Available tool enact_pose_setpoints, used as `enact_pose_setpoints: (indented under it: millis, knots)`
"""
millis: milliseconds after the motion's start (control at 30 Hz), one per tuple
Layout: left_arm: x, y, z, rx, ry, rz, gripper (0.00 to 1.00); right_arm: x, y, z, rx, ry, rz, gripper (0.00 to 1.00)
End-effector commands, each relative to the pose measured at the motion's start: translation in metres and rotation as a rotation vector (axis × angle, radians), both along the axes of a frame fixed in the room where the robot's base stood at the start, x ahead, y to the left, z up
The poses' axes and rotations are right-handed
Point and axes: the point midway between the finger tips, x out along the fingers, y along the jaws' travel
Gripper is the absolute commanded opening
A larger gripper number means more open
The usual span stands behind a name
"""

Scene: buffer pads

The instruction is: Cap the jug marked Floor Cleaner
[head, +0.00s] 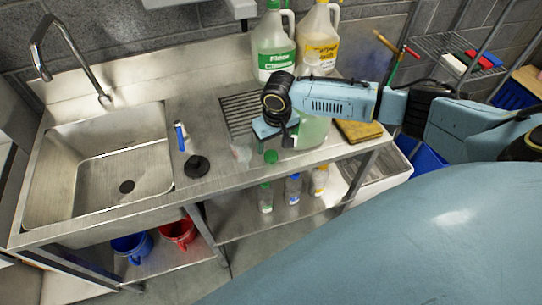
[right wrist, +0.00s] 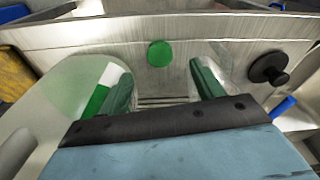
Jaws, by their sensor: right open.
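A jug with a green label reading Floor Cleaner (head: 272,45) stands upright at the back of the counter, its top cut by the frame edge. Another pale green jug (head: 314,130) stands nearer, mostly hidden by my right arm; its white and green label shows in the right wrist view (right wrist: 97,95), its wording unreadable. A green cap (head: 271,157) lies on the counter near the front edge; it also shows in the right wrist view (right wrist: 160,53). My right gripper (right wrist: 163,88) is open and empty, above the counter beside the nearer jug and short of the cap. My left gripper is out of view.
A yellow-labelled jug (head: 318,42) stands at the back. A black stopper (head: 196,166) and a blue-handled tool (head: 180,137) lie between the sink (head: 60,150) and the cap. A yellow sponge-like block (head: 360,131) lies right of the nearer jug. Small bottles (head: 293,189) stand on the lower shelf.

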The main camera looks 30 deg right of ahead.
Motion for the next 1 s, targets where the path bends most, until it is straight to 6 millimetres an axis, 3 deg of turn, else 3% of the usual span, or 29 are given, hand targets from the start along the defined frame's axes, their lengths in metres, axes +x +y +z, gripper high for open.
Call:
enact_pose_setpoints:
  millis: [133,567,833,1000]
  knots:
    - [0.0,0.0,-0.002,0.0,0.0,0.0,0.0,0.002,0.0,-0.016,0.0,0.0,0.0,0.66]
    - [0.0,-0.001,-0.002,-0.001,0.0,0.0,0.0,0.004,0.0,-0.022,0.0,-0.001,0.0,0.66]
    - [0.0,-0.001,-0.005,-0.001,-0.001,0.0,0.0,0.012,-0.001,-0.057,0.0,0.001,0.0,0.66]
    - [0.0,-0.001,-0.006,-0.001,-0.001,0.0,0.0,0.014,-0.002,-0.069,0.0,-0.001,0.001,0.66]
